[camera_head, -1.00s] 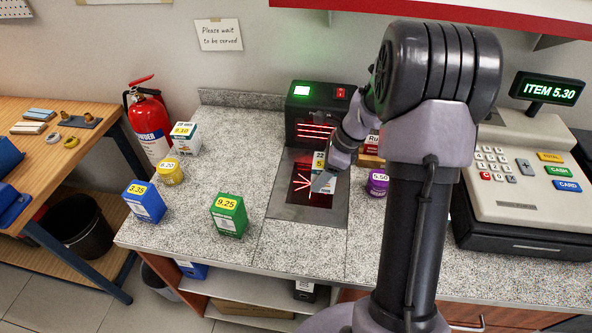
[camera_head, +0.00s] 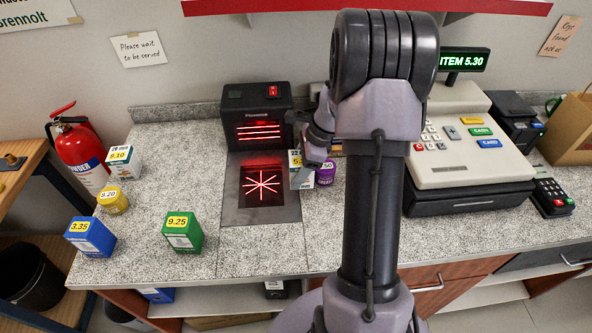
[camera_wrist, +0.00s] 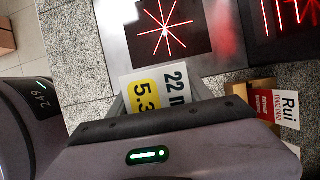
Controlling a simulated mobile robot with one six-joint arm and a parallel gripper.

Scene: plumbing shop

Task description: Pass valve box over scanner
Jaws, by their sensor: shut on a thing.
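My gripper (camera_head: 309,163) is shut on a small white and grey box (camera_head: 297,178), which I take to be the valve box. Its label with "22" and a yellow price patch also shows in the wrist view (camera_wrist: 150,88). The box is just right of the scanner's floor plate, past the glass window with the red star (camera_head: 263,185). The scanner's upright black housing (camera_head: 258,108) shows red lines and stands behind the plate. My arm hides part of the box and the counter behind it.
The front counter is clear.

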